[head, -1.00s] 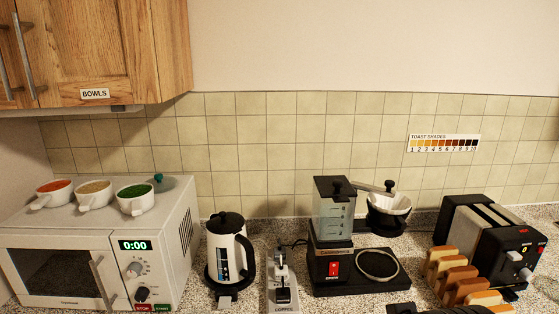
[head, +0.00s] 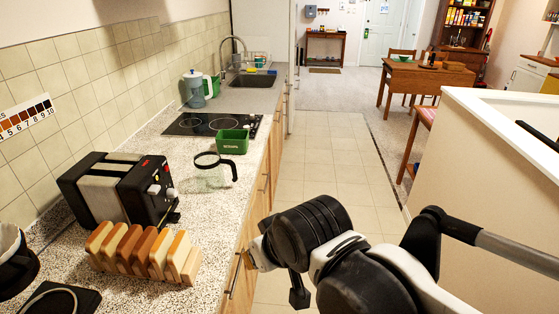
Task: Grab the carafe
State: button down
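The carafe (head: 210,176) stands on the speckled countertop (head: 205,215) in the head view. It has a clear glass body, a black rim and a black handle pointing right. Nothing covers it, and my arm is apart from it. My arm's dark and white links show at the lower right, over the aisle in front of the counter. I cannot make out my gripper's fingers in this view.
A toaster (head: 121,187) and a rack of toast slices (head: 143,253) stand nearer, left of the carafe. A green tub (head: 233,143) is just behind it, beside a black cooktop (head: 196,125). A pitcher (head: 195,89) stands farther back. A low wall (head: 490,180) bounds the right.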

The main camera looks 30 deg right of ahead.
aim_at(211, 177)
jog(key=z, duration=0.15)
jog(key=i+l+z, duration=0.35)
jog(key=i+l, duration=0.55)
